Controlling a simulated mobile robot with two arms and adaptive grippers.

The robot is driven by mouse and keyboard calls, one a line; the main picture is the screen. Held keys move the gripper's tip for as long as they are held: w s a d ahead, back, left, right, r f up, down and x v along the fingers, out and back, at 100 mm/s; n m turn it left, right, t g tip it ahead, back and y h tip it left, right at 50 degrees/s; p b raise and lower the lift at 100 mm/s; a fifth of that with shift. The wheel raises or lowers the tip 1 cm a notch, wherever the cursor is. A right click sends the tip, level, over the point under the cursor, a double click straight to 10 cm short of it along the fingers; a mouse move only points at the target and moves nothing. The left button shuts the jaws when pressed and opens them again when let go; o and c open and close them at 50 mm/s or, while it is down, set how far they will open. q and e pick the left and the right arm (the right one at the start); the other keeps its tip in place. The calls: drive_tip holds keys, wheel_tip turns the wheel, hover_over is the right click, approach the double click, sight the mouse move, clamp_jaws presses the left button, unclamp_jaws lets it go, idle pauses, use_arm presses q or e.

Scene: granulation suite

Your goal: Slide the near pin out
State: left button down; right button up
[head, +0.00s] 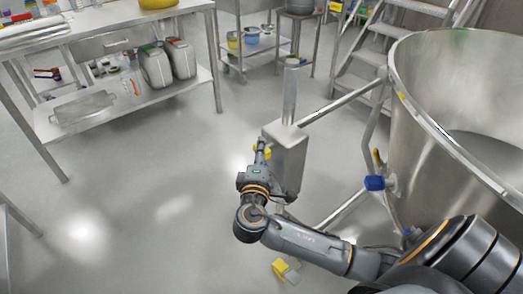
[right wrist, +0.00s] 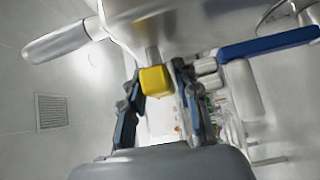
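In the right wrist view this yellow head (right wrist: 156,81) sits on a short steel stem, between the fingertips of my right gripper (right wrist: 158,75). The fingers flank it closely; whether they press on it cannot be told. A second yellow block (head: 279,268) with a grey piece shows low in the head view, below my right forearm. Neither pin's shaft shows clearly. My left gripper is out of view.
The large steel vessel (head: 405,85) fills the right, with a blue-ended fitting (head: 375,183) on its side. Steel bars join it to the post box (head: 291,160). A bench (head: 130,108) with jugs stands at upper left. The floor (head: 150,200) between is clear.

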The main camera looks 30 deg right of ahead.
clamp_jaws()
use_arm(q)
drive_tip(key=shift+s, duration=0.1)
